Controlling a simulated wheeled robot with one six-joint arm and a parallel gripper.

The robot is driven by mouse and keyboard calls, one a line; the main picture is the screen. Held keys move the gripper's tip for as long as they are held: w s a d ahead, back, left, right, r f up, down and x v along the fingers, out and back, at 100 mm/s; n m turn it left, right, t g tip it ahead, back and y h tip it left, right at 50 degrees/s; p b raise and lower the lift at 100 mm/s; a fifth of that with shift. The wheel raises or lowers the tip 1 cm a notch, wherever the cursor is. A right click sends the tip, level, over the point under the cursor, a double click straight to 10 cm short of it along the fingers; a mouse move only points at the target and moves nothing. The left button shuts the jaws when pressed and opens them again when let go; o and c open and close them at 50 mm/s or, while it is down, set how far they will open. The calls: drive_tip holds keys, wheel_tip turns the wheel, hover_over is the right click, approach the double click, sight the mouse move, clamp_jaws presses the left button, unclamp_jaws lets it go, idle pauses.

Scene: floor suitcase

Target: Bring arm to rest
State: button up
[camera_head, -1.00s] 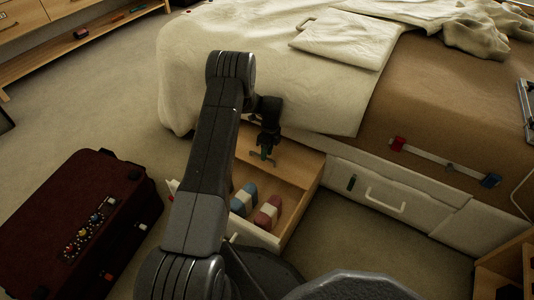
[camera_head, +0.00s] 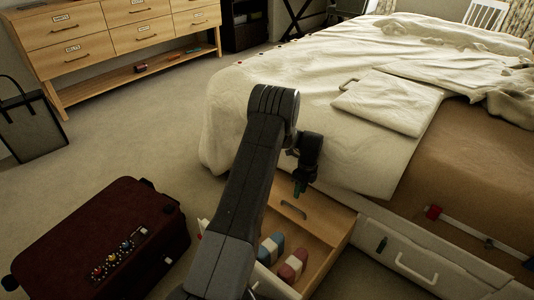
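My gripper (camera_head: 300,188) hangs from my dark grey arm (camera_head: 247,180), pointing down above the open wooden drawer (camera_head: 327,222) under the bed. It looks empty, and a gap shows between its tip and the grey handle-shaped piece (camera_head: 293,210) in the drawer. The fingers are too small and dark to tell whether they are open or shut. My arm is raised and bent, with its elbow high, and hides the drawer's left side.
A blue-and-white roll (camera_head: 271,248) and a red-and-white roll (camera_head: 292,266) lie in the drawer. A dark red suitcase (camera_head: 85,235) lies on the floor at left. The bed (camera_head: 290,90) stands behind my arm. Open carpet (camera_head: 130,130) lies between the dresser (camera_head: 120,35) and suitcase.

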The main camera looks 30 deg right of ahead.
sight(297, 210)
wheel_tip(297, 210, down, 10)
drive_tip(key=b, duration=0.3)
drive_tip(key=shift+a+r, duration=0.2)
drive_tip(key=shift+a, duration=0.05)
drive_tip(key=shift+s+a, duration=0.25)
drive_tip(key=shift+a, duration=0.15)
